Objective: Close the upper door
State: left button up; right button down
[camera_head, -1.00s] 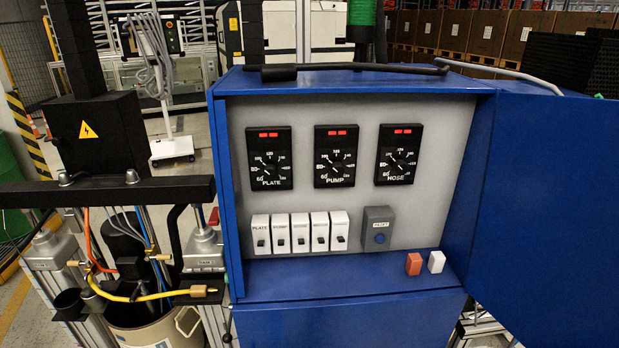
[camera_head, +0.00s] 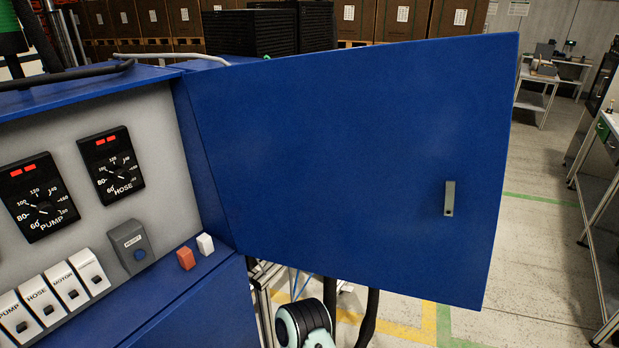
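The upper door (camera_head: 340,160) is a blue panel hinged at the right side of the blue cabinet (camera_head: 200,290). It stands wide open, swung out to the right. A small grey handle (camera_head: 449,198) sits near its free edge, low on the right. The control panel (camera_head: 165,195) inside the cabinet is exposed, with PUMP and HOSE dials, white switches and a grey button box. Neither gripper shows clearly in this view. A dark and pale green rounded part (camera_head: 305,325) shows below the door; I cannot tell what it belongs to.
An orange button (camera_head: 185,258) and a white button (camera_head: 205,244) sit on the cabinet ledge. A dark cable lies on the cabinet top. Stacked black crates (camera_head: 262,32) and cardboard boxes stand behind the door. The floor (camera_head: 540,240) right of the door is open, with workbenches farther right.

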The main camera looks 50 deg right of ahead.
aim_at(338, 164)
jog(key=k+l+z, duration=0.1)
jog(key=z, duration=0.25)
jog(key=l+z, duration=0.1)
jog(key=z, duration=0.25)
jog(key=k+l+z, duration=0.15)
jog(key=z, duration=0.2)
jog(key=l+z, duration=0.15)
jog(key=l, duration=0.35)
jog(key=k+l+z, duration=0.1)
jog(key=l, duration=0.45)
jog(key=l+u, duration=0.4)
jog(key=k+l+u, duration=0.1)
jog(key=l+u, duration=0.3)
jog(key=l, duration=0.15)
jog(key=l+u, duration=0.55)
jog(key=u, duration=0.25)
jog(key=l+u, duration=0.9)
jog(key=u, duration=0.15)
jog(key=l+u, duration=0.4)
jog(key=i+l+z, duration=0.4)
jog(key=l+z, duration=0.15)
jog(key=l, duration=0.15)
